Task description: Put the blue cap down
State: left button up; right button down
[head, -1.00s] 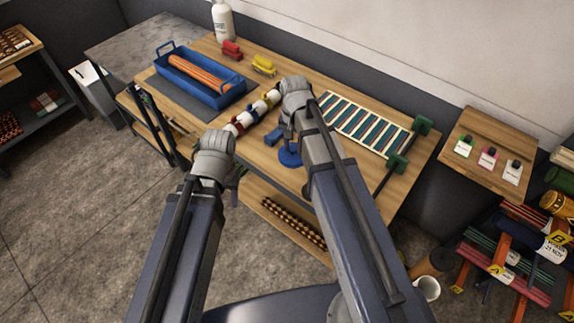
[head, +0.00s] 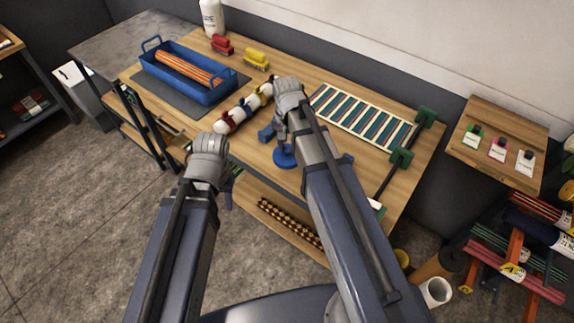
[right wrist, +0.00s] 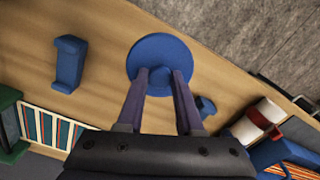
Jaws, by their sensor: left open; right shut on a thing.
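The blue cap (head: 284,158) is a flat round disc with a small knob on top. My right gripper (head: 281,142) is shut on the knob, and the disc hangs below the fingers over the front part of the wooden workbench (head: 255,163). In the right wrist view the cap (right wrist: 160,52) is between the tips of my right gripper (right wrist: 162,78). I cannot tell whether its underside touches the wood. My left gripper (head: 227,190) is open and apart from the cap, at the bench's front edge, mostly hidden behind its wrist.
A slatted frame (head: 365,118) with green clamps (head: 401,158) is to the right. A blue tray (head: 190,88) holds orange rods. Bare wood surrounds the cap.

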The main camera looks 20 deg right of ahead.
aim_at(287, 155)
jog(key=shift+f+b, duration=2.65)
jog(key=shift+f, duration=0.65)
jog(key=shift+f, duration=0.2)
jog(key=c, duration=0.6)
grip_release()
jog(key=shift+r, duration=0.1)
jog(key=shift+o, duration=0.2)
notch_tip(287, 155, up, 12)
jog(key=p, duration=1.2)
jog(key=shift+r, duration=0.2)
jog(key=s+a+n+h, duration=0.1)
jog(key=s+a+n, duration=0.8)
jog(key=s, duration=0.5)
jog(key=shift+s+a+n, duration=0.2)
jog(key=shift+a+n, duration=0.1)
jog(key=shift+a, duration=0.45)
